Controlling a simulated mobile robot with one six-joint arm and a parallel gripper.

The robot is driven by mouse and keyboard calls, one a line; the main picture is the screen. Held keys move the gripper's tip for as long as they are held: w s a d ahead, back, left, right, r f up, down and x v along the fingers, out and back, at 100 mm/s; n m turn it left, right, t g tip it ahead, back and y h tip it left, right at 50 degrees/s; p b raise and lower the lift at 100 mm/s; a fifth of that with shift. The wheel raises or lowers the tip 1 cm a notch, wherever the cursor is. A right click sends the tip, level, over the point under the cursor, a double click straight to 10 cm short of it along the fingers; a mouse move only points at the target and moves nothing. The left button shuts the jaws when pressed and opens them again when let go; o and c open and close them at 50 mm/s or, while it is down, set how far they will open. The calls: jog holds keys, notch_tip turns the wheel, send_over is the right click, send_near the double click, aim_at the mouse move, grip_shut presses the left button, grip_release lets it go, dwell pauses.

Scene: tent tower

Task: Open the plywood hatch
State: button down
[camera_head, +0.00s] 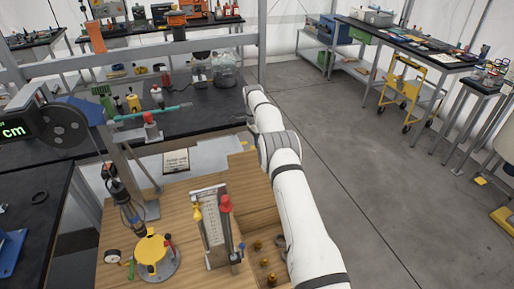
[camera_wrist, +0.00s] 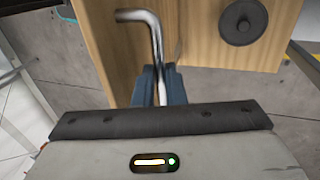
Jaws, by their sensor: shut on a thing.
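The plywood hatch panel (camera_wrist: 205,35) fills the upper middle of the wrist view. A bent silver metal handle (camera_wrist: 150,20) lies in front of it, and a round black knob (camera_wrist: 243,22) sits on the panel to the right. My gripper (camera_wrist: 158,85) has its dark blue fingers shut on the straight part of the handle, with the bent end sticking out above them. I cannot tell how far the hatch stands open. In the head view my white arm hides the gripper and the handle.
A wooden bench top (camera_head: 185,270) with gauges and a yellow round fixture (camera_head: 151,250) lies left of my arm. A black worktable (camera_head: 190,120) stands behind. The grey floor (camera_head: 370,190) to the right is clear, with a yellow cart (camera_head: 403,88) farther back.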

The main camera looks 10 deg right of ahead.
jog(key=c, duration=1.8)
grip_release()
jog(key=shift+s+a+f, duration=0.1)
jog(key=shift+a+f, duration=0.05)
jog(key=shift+f, duration=0.35)
jog(key=shift+o, duration=0.6)
jog(key=shift+w, duration=0.2)
jog(key=shift+o, duration=0.8)
jog(key=shift+r, duration=0.25)
jog(key=p+v, duration=0.7)
jog(key=shift+r, duration=0.35)
jog(key=shift+r, duration=0.1)
